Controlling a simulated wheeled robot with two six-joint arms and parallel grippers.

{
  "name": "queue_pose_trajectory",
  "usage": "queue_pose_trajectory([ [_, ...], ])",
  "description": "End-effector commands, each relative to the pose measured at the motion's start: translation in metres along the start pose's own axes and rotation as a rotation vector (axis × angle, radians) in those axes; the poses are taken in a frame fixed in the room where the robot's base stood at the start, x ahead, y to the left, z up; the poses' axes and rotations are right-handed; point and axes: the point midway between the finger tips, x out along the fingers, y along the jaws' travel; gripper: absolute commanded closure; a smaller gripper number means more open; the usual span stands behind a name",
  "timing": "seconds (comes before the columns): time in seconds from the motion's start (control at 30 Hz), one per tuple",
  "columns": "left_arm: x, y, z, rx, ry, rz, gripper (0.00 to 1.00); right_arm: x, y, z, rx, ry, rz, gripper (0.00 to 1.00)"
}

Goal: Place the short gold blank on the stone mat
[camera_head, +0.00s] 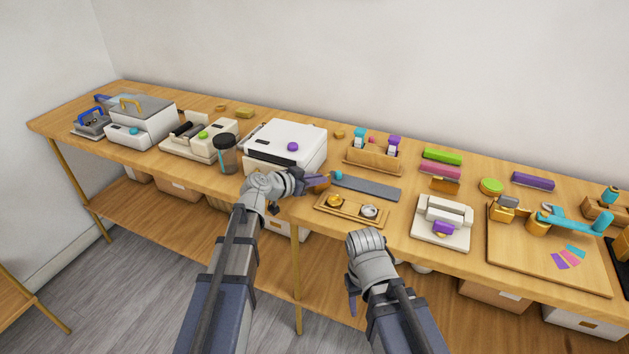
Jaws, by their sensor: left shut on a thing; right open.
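The stone mat (368,187) is a flat dark grey strip on the table, right of the white printer-like machine. My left gripper (312,182) is just off the mat's left end, above the table. It is shut on a small gold-brown piece, which I take to be the short gold blank (319,184); the fingers partly hide it. I cannot tell whether the piece touches the table. My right gripper (353,300) hangs low in front of the table's edge, open, with nothing seen in it.
A wooden tray (351,209) with a gold and a silver round piece lies in front of the mat. A small teal thing (338,174) is by the mat's left end. The white machine (286,146) stands behind the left gripper. A white press-like device (442,221) stands right.

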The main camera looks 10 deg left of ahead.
Motion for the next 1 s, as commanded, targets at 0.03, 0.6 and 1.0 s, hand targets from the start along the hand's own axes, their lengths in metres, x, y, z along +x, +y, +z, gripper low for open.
queue_pose_trajectory([
  [0.03, 0.001, 0.000, 0.001, 0.000, 0.000, 0.000, 1.00, 0.002, 0.000, 0.000, 0.000, 0.000, 0.000, 0.46],
  [0.6, -0.005, 0.000, -0.002, 0.000, 0.000, -0.001, 0.76, -0.004, 0.000, 0.000, 0.000, 0.000, 0.000, 0.46],
  [1.0, -0.085, 0.001, -0.002, -0.001, 0.000, -0.003, 0.76, -0.035, 0.003, 0.002, 0.001, 0.000, 0.000, 0.46],
])
